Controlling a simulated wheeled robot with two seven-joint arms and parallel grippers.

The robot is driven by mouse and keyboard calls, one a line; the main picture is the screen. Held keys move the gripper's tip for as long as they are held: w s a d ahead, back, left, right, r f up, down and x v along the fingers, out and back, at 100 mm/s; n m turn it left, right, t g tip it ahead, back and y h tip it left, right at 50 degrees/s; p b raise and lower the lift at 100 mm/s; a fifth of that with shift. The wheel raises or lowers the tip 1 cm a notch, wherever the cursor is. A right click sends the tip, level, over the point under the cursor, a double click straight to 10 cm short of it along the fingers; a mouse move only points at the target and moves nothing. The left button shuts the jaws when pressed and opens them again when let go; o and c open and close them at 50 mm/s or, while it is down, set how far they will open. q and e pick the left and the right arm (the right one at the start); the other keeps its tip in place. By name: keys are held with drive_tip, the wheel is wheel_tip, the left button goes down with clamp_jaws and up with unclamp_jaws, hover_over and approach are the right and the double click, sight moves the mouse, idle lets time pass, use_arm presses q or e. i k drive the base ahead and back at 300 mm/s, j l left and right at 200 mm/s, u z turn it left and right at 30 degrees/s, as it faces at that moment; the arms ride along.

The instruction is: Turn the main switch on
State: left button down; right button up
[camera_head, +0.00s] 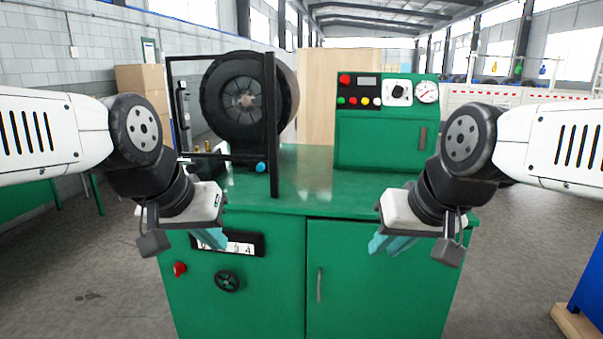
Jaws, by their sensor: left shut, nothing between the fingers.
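The green crimping machine stands in front of me. Its raised control box (378,140) carries a white square plate with a dark rotary knob (398,92), which looks like the main switch; its exact setting is too small to read. My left gripper (216,241) is shut and empty, in front of the cabinet's upper left, covering part of a numbered black panel. My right gripper (379,246) hangs in front of the cabinet's right door, below the control box. Its teal fingers point down; their gap is not clear. Both grippers are apart from the knob.
Beside the knob are a red button (344,79), small coloured buttons and a round gauge (427,92). A black frame (271,130) with the round crimper head (238,98) stands on the left. The green worktop (305,185) between is clear. A red knob (179,269) and black handwheel (227,281) sit lower left.

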sight(179, 269)
drive_tip(key=k+l+u, duration=0.1)
drive_tip(key=l, duration=0.4)
drive_tip(key=l+u, duration=0.1)
drive_tip(key=l, duration=0.4)
drive_tip(key=k+l+u, duration=0.15)
drive_tip(key=l, duration=0.3)
drive_tip(key=l+u, duration=0.1)
drive_tip(key=l, duration=0.35)
drive_tip(key=k+l+u, duration=0.1)
drive_tip(key=l, duration=0.3)
drive_tip(key=k+l+u, duration=0.1)
drive_tip(key=l, duration=0.3)
drive_tip(key=k+l+u, duration=0.15)
drive_tip(key=l, duration=0.25)
drive_tip(key=i+l+u, duration=0.2)
drive_tip(key=i+l, duration=0.2)
drive_tip(key=l, duration=0.25)
drive_tip(key=i+l+u, duration=0.2)
drive_tip(key=i+l, duration=0.15)
drive_tip(key=l, duration=0.35)
drive_tip(key=k+u, duration=0.4)
drive_tip(key=k+j+u, duration=0.2)
drive_tip(key=u, duration=0.15)
drive_tip(key=i+j+u, duration=0.3)
drive_tip(key=i, duration=0.2)
drive_tip(key=i+u, duration=0.3)
drive_tip(key=i, duration=0.2)
drive_tip(key=i+j, duration=0.1)
drive_tip(key=i, duration=1.7)
